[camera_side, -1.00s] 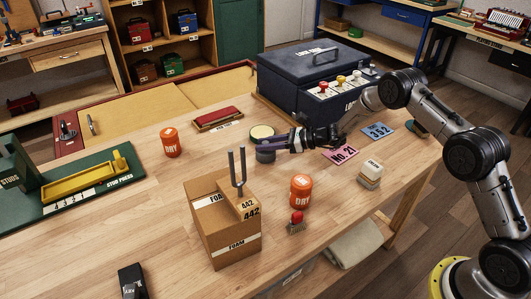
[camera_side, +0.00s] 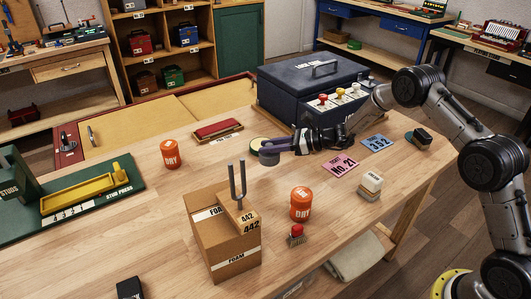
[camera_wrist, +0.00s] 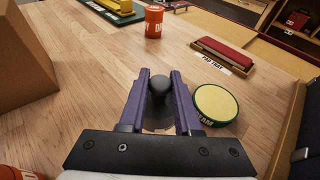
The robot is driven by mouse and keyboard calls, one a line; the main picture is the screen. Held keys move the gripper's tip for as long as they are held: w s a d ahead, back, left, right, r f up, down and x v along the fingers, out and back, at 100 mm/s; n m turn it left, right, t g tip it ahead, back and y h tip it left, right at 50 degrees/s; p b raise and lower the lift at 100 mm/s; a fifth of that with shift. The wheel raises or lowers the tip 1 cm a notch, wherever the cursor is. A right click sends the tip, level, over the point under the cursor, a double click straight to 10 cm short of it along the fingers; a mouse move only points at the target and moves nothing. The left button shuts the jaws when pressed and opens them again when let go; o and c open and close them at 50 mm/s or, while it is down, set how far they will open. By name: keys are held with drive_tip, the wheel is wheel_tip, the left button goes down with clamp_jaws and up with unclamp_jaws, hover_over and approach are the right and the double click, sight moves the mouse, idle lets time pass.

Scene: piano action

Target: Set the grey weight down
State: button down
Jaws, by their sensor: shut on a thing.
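The grey weight (camera_side: 269,157) is a short grey cylinder with a dark knob. My gripper (camera_side: 283,148) is shut on it from the right in the side view. In the wrist view the dark knob of the weight (camera_wrist: 159,86) sits between the two purple fingers of my gripper (camera_wrist: 160,80); its body below is mostly hidden by the gripper. A round yellow pad with a green rim (camera_wrist: 215,102) lies just right of the fingers. In the side view the pad (camera_side: 257,143) is partly hidden behind the weight. I cannot tell whether the weight touches the table.
A cardboard box (camera_side: 235,257) with a tuning fork (camera_side: 238,185) stands in front. Orange cans (camera_side: 300,204) (camera_side: 170,154), a red pad in a wooden tray (camera_side: 217,129), a pink card (camera_side: 340,165) and a dark blue chest (camera_side: 310,85) surround the gripper. The left foreground table is mostly clear.

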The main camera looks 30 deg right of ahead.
drive_tip(key=s+d+r, duration=0.1)
drive_tip(key=s+r, duration=0.7)
drive_tip(key=s, duration=0.4)
drive_tip(key=w+a, duration=0.4)
drive_tip(key=a, duration=0.7)
drive_tip(key=w+a+f, duration=0.1)
drive_tip(key=w+f, duration=0.2)
drive_tip(key=w, duration=0.1)
drive_tip(key=w+a+f, duration=0.1)
drive_tip(key=w+f, duration=0.1)
drive_tip(key=w, duration=0.2)
drive_tip(key=w+a+f, duration=0.1)
drive_tip(key=w+f, duration=0.2)
drive_tip(key=w, duration=0.1)
drive_tip(key=shift+w+a+f, duration=0.1)
drive_tip(key=shift+w+f, duration=0.4)
drive_tip(key=shift+f, duration=1.5)
drive_tip(key=shift+f, duration=0.2)
